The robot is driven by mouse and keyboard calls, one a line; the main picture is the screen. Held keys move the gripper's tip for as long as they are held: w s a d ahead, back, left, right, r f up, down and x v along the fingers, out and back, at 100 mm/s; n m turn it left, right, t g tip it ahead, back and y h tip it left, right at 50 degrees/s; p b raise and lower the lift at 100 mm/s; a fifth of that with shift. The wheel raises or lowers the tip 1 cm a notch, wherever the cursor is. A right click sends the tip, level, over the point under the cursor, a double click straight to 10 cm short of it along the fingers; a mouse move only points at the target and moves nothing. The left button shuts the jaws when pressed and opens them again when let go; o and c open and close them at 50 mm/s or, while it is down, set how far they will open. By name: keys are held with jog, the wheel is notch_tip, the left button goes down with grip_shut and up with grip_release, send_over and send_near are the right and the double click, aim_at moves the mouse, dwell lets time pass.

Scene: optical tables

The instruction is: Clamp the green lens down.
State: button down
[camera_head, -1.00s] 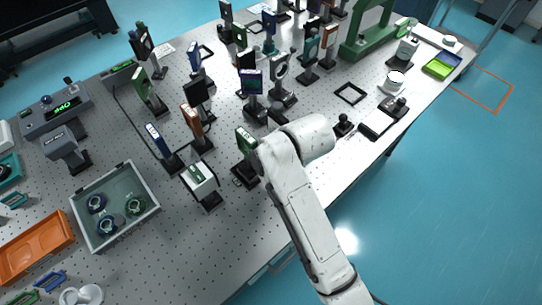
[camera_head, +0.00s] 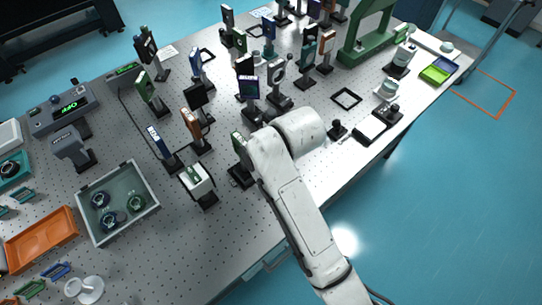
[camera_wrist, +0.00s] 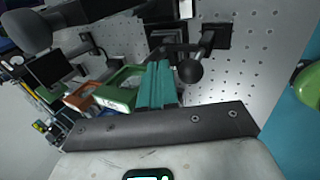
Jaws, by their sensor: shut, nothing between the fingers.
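A green-framed optic (camera_head: 239,143) stands on a black base (camera_head: 241,176) just left of my arm's end in the head view. In the wrist view a green frame (camera_wrist: 117,90) stands close left of my gripper (camera_wrist: 160,68); I take it for the green lens. My gripper's teal fingers are together and empty. A black lever with a ball knob (camera_wrist: 190,71) is just right of the fingertips; whether they touch it, I cannot tell. Black base parts (camera_wrist: 167,37) lie beyond. In the head view my arm hides the gripper.
Several mounted optics crowd the table's middle and back, including an orange-framed one (camera_head: 191,123) and a white-fronted one (camera_head: 196,180). A grey tray (camera_head: 152,211) with round parts and an orange tray (camera_head: 62,238) lie left. Bare perforated tabletop shows at front.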

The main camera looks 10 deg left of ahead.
notch_tip(320, 180, up, 10)
jog(key=b, duration=0.2)
jog(key=shift+s+d, duration=0.4)
jog(key=shift+d, duration=0.05)
jog(key=shift+f, duration=0.15)
jog(key=s+d+f+m+h+b, duration=0.1)
jog(key=s+d+f+m, duration=0.4)
jog(key=d+f+m, duration=0.4)
jog(key=s+d+f+m, duration=0.5)
jog(key=d+f+m, duration=0.15)
jog(key=d, duration=0.35)
jog(key=s+d+f+m+h, duration=0.1)
jog(key=s+d+f+m, duration=0.1)
jog(key=s+d+m, duration=0.2)
jog(key=s+d+f+m+g+h, duration=0.1)
jog(key=s+d+f+m, duration=0.1)
jog(key=s+d+m, duration=0.3)
jog(key=s+d+f+m+g+h+b, duration=0.1)
jog(key=s+d+m, duration=0.3)
jog(key=s+d, duration=0.4)
jog(key=shift+s+f+m, duration=0.35)
jog(key=shift+s+f, duration=0.5)
jog(key=shift+s, duration=0.1)
